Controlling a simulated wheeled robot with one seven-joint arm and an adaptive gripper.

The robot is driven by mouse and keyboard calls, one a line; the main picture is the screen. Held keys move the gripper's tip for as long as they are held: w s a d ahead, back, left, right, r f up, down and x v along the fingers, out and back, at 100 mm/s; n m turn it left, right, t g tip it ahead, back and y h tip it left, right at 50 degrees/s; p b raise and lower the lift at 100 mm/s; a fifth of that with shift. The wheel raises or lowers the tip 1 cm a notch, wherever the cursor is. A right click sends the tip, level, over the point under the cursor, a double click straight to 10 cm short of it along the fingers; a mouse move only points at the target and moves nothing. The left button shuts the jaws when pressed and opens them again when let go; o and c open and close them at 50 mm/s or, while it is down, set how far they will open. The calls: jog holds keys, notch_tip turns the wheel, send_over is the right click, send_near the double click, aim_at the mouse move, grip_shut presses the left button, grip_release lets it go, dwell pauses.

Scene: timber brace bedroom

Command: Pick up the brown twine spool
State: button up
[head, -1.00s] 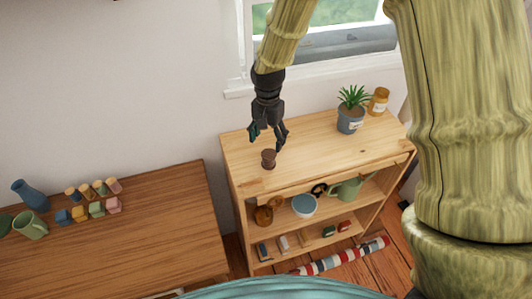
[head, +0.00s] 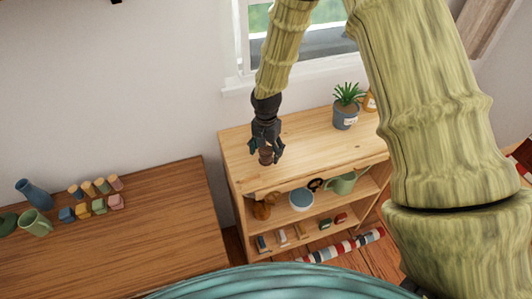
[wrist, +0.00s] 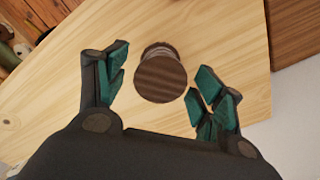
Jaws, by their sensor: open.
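The brown twine spool (head: 265,155) stands on the top of the light wooden shelf unit (head: 232,160), near its left end. In the wrist view the spool (wrist: 160,76) shows its round dark brown top, between and slightly beyond the fingertips. My gripper (head: 265,157) points down over the spool and partly hides it in the head view. In the wrist view my gripper (wrist: 160,88) is open, with teal pads on both sides of the spool. A gap shows on each side of it, so the fingers do not appear to touch it.
A potted plant (head: 346,107) and an amber jar (head: 370,100) stand farther right on the shelf top. Lower shelves hold a bowl (head: 301,200), a green watering can (head: 341,184) and small items. A brown table (head: 130,235) with blocks, a mug and a vase is at left.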

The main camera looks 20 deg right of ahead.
jog(key=shift+f, duration=1.1)
jog(key=shift+c, duration=0.2)
jog(key=c, duration=1.1)
jog(key=shift+o, duration=0.2)
jog(key=shift+r, duration=0.15)
